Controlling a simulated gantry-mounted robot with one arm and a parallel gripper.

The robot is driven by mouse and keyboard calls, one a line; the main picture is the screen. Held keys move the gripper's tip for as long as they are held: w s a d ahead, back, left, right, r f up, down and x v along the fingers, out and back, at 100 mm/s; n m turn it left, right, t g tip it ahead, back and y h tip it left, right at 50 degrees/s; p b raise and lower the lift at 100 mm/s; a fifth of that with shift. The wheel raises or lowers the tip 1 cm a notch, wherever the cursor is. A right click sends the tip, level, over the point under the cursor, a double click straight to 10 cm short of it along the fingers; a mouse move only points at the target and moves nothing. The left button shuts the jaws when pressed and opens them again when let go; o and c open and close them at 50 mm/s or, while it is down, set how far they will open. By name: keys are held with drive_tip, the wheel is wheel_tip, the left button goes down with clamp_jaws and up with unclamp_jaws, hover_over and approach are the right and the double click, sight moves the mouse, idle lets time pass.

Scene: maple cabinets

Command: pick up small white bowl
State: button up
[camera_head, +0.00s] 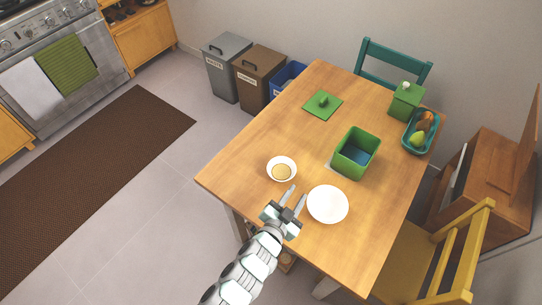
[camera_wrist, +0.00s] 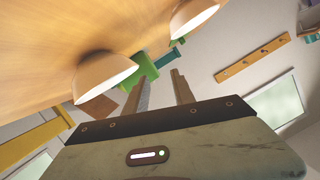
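The small white bowl (camera_head: 282,162) stands upright near the left front edge of the table, with a tan-yellow patch inside. The wrist view looks upside down. It shows the open gripper (camera_wrist: 159,88), one white bowl (camera_wrist: 105,72) at left and another (camera_wrist: 192,16) at upper right, apart from the fingers. The left one is likely the larger bowl.
A green open box (camera_head: 356,153), a green square lid (camera_head: 322,104), a green canister (camera_head: 406,101) and a teal fruit tray (camera_head: 420,133) stand farther back on the wooden table (camera_head: 262,135). A yellow chair (camera_head: 440,255) is at right. The left tabletop is clear.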

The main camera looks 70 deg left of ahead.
sight(291, 175)
drive_tip(key=shift+n+g, duration=0.4)
drive_tip(key=shift+g, duration=0.5)
drive_tip(key=s+a, duration=0.1)
drive_tip(key=s+a+f, duration=0.1)
drive_tip(key=s+a, duration=0.1)
drive_tip(key=shift+s+f, duration=0.1)
drive_tip(key=shift+f, duration=0.15)
drive_tip(key=x, duration=0.4)
drive_tip(key=shift+a+f, duration=0.1)
drive_tip(key=shift+a, duration=0.05)
drive_tip(key=shift+x, duration=2.6)
drive_tip(key=shift+w+a+f+p, duration=0.15)
drive_tip(key=shift+w+a+p, duration=0.15)
drive_tip(key=shift+w+a, duration=0.1)
drive_tip(key=shift+s, duration=0.1)
clamp_jaws()
drive_tip(key=shift+f, duration=0.15)
